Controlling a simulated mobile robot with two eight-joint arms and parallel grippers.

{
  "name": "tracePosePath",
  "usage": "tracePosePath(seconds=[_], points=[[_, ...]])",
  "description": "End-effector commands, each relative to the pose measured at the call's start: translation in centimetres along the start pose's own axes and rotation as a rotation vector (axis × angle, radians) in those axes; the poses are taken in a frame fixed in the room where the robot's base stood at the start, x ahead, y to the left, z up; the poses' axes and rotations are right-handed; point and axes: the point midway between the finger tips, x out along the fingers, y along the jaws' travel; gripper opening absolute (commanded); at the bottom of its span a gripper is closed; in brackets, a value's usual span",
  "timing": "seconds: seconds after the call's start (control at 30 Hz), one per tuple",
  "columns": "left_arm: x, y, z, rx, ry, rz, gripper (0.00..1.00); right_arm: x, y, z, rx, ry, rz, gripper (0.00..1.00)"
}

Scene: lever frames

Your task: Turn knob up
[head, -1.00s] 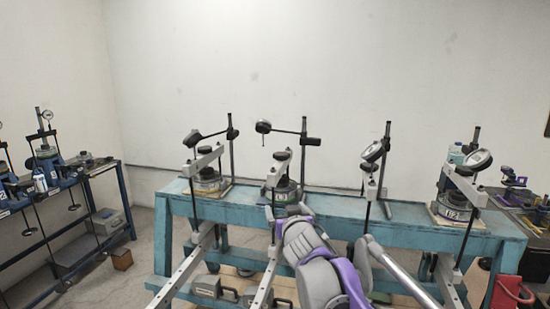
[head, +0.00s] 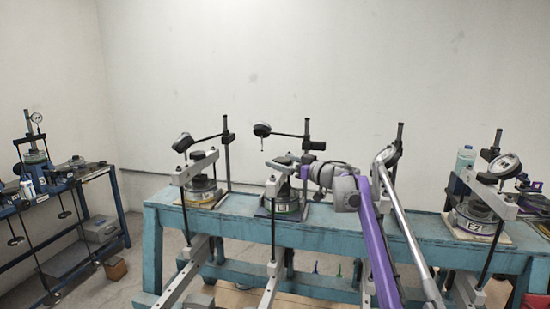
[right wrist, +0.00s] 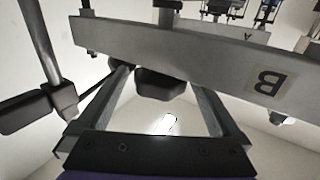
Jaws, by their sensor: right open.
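The second lever frame from the left on the blue bench has a black knob (head: 283,157) on top. My right gripper (head: 296,168) reaches in from the right, just beside this knob. In the right wrist view, my right gripper (right wrist: 162,92) is open, with a dark rounded knob (right wrist: 160,83) between its two fingertips. I cannot tell whether the fingers touch it. A metal beam (right wrist: 180,45) labelled B crosses just beyond the fingertips. The left gripper is out of view.
Similar lever frames stand to the left (head: 201,180) and right (head: 474,213) on the blue bench (head: 245,232). A black upright post (head: 306,150) with a dial gauge (head: 262,130) stands close behind the gripper. Long metal beams slope toward me.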

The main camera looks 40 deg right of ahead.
Motion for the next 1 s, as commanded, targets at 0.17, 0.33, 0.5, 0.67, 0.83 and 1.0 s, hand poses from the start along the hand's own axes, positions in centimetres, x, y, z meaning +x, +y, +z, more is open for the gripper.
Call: tracePosePath(seconds=[0.17, 0.33, 0.5, 0.67, 0.83, 1.0], points=[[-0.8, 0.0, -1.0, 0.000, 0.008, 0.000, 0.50, 2.5, -0.1, -0.3, -0.001, 0.002, -0.001, 1.00], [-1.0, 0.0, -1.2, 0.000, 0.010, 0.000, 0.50, 3.2, -0.1, -0.1, -0.001, 0.001, 0.000, 1.00], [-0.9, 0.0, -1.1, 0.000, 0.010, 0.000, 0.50, 3.3, -0.1, 0.0, -0.001, 0.001, 0.000, 1.00], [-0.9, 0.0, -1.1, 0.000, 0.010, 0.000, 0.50, 3.2, -0.1, 0.0, -0.001, 0.001, 0.000, 0.80], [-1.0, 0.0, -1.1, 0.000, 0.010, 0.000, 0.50, 3.2, -0.1, -0.1, -0.001, 0.001, 0.000, 0.50], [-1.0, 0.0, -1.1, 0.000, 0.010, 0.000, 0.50, 3.2, -0.1, -0.1, -0.001, 0.001, 0.000, 0.19]])
